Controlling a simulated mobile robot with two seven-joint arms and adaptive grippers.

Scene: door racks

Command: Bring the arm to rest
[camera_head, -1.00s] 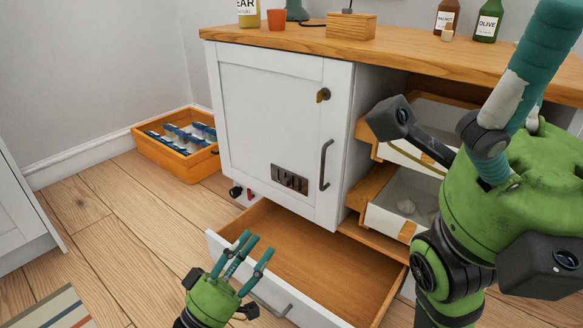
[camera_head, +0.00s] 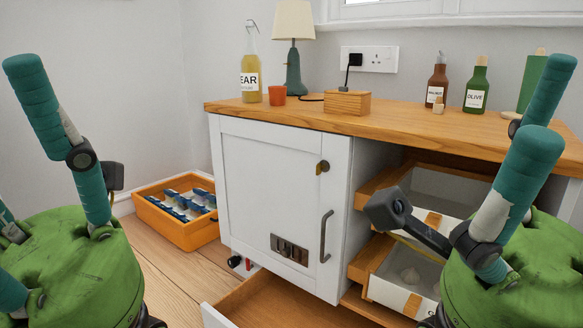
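My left gripper (camera_head: 55,165) is raised in the left foreground, with green body and teal fingers pointing up. Its fingers look spread and nothing shows between them. My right gripper (camera_head: 520,165) is raised in the right foreground, also pointing up. Its teal fingers are spread apart and hold nothing that I can see. Both grippers are apart from the white cabinet (camera_head: 255,180), whose door is shut. The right gripper covers part of the cabinet's right side.
The bottom drawer (camera_head: 225,318) is pulled out. Two drawers at the right, an upper (camera_head: 440,185) and a lower (camera_head: 385,285), stick out. An orange crate (camera_head: 178,230) stands on the floor at left. Bottles (camera_head: 478,90), a lamp (camera_head: 293,50) and an orange cup (camera_head: 277,96) stand on the worktop (camera_head: 400,122).

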